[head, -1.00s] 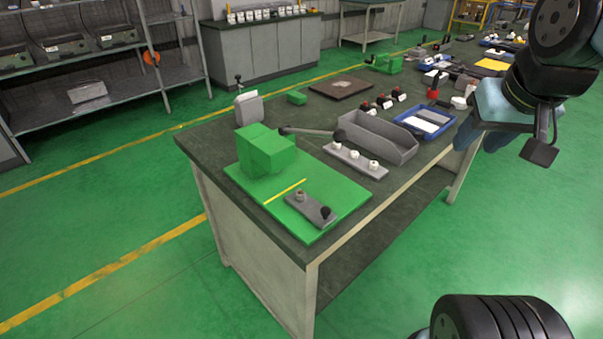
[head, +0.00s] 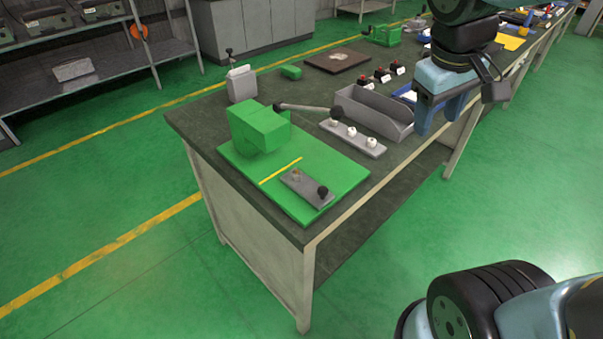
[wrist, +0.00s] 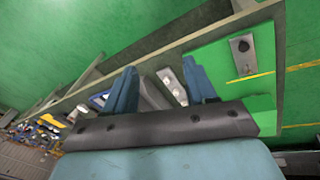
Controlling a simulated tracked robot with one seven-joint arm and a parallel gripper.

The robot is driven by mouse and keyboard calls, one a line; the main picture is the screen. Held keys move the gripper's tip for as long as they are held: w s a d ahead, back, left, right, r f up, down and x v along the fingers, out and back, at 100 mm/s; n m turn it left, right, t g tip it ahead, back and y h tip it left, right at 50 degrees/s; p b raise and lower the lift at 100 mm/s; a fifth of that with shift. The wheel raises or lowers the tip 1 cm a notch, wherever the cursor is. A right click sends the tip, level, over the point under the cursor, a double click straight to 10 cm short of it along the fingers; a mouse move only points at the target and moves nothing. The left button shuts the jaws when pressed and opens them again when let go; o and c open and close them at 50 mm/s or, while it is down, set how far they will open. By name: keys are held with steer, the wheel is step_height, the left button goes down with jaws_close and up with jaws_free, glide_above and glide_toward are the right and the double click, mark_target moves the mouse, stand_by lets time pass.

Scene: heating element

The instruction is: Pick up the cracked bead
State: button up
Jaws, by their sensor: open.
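My gripper (head: 438,118) is open and empty above the bench's right edge, its blue fingers pointing down. Its fingers (wrist: 162,78) also show in the wrist view. A grey strip (head: 345,139) carries three white beads, such as the middle bead (head: 352,132); it also shows between the fingers in the wrist view (wrist: 165,75). A grey plate (head: 306,187) on the green mat (head: 345,182) carries a small tan piece (head: 296,175) and a black round piece (head: 322,191). The plate is at the upper right of the wrist view (wrist: 243,60). I cannot tell which bead is cracked.
A grey open bin (head: 372,118) lies between the bead strip and several red-topped pieces (head: 382,75). A brown board (head: 342,63) lies farther back. The floor right of the bench (head: 540,170) is clear.

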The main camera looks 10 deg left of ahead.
steer(key=w+a+f+n+h, duration=0.3)
steer(key=a+f+n+h, duration=0.15)
steer(key=a+n, duration=0.35)
steer(key=n+t+h, duration=0.3)
steer(key=n+t, duration=0.5)
steer(key=n, duration=0.6)
glide_toward(296, 173)
steer(key=x, duration=0.9)
steer(key=shift+w+f, duration=0.1)
steer(key=shift+w, duration=0.05)
jaws_close()
